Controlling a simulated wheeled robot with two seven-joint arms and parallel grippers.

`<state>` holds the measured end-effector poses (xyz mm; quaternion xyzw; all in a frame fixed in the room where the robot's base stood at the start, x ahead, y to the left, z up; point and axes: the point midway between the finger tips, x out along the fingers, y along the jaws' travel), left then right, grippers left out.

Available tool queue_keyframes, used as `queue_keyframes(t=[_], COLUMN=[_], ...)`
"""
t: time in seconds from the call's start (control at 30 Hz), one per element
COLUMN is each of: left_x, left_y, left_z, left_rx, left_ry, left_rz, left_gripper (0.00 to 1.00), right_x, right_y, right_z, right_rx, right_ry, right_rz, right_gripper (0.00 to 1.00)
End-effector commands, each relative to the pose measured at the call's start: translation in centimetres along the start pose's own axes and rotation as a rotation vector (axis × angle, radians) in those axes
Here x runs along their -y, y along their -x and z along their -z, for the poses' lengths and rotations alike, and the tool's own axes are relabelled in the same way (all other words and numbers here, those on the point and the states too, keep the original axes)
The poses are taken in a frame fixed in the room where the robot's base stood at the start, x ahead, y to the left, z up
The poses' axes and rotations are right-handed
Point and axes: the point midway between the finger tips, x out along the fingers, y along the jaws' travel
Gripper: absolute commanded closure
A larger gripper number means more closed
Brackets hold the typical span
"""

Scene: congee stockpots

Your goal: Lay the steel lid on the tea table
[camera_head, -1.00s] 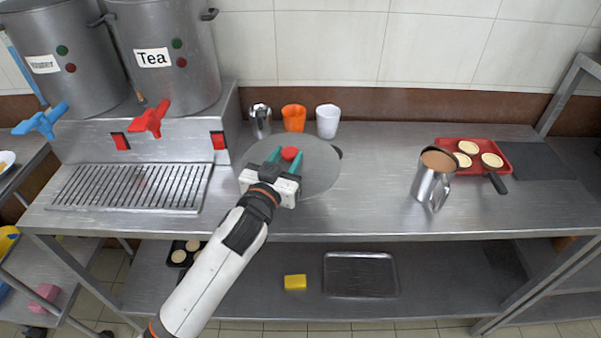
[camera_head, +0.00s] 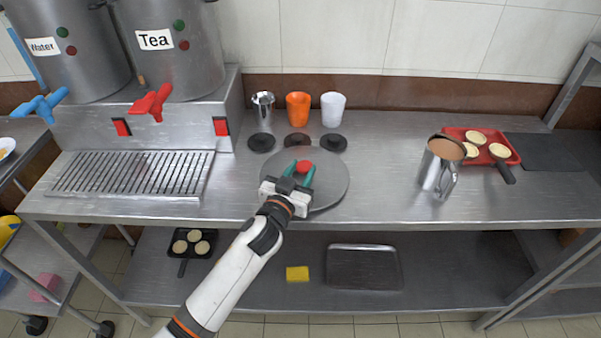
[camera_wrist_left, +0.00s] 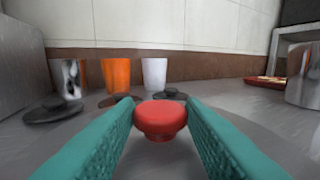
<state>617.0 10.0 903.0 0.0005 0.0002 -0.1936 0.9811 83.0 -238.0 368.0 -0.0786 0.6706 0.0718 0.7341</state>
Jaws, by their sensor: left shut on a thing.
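The steel lid (camera_head: 330,185) is a round grey disc with a red knob (camera_head: 304,167). My left gripper (camera_head: 301,173) is shut on the red knob, and its green fingers flank the knob in the left wrist view (camera_wrist_left: 160,125). The lid is over the front middle of the steel table (camera_head: 390,190); I cannot tell whether it touches the top. The tea pot (camera_head: 172,50), labelled "Tea", stands at the back left with a red tap. My right gripper is not in view.
A steel cup (camera_head: 263,108), an orange cup (camera_head: 298,109) and a white cup (camera_head: 333,109) stand behind the lid, with dark round lids (camera_head: 261,142) before them. A filled steel pitcher (camera_head: 437,170) and red tray (camera_head: 513,156) are at right. The table between is clear.

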Motion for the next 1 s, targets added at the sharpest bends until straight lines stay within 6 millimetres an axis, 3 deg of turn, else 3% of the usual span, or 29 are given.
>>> queue_keyframes(t=[0.27,0.3,0.4,0.77,1.0], left_x=[0.0,0.0,0.0,0.0,0.0], left_y=[0.0,0.0,0.0,0.1,4.0], left_z=[0.1,0.1,0.1,-0.2,0.1], left_rx=[0.002,0.001,0.000,0.000,-0.001], left_ry=[0.001,0.001,0.001,0.000,0.002], left_rz=[0.001,0.000,0.000,0.000,0.000], left_gripper=[0.93,0.59,0.43,0.42,0.42], right_x=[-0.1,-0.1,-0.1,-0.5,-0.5], right_y=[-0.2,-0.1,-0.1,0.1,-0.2], right_z=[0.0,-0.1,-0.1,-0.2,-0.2], right_rx=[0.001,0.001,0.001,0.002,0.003], right_ry=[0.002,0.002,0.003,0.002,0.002], right_rz=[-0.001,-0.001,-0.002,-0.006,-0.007], right_gripper=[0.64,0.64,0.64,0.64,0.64])
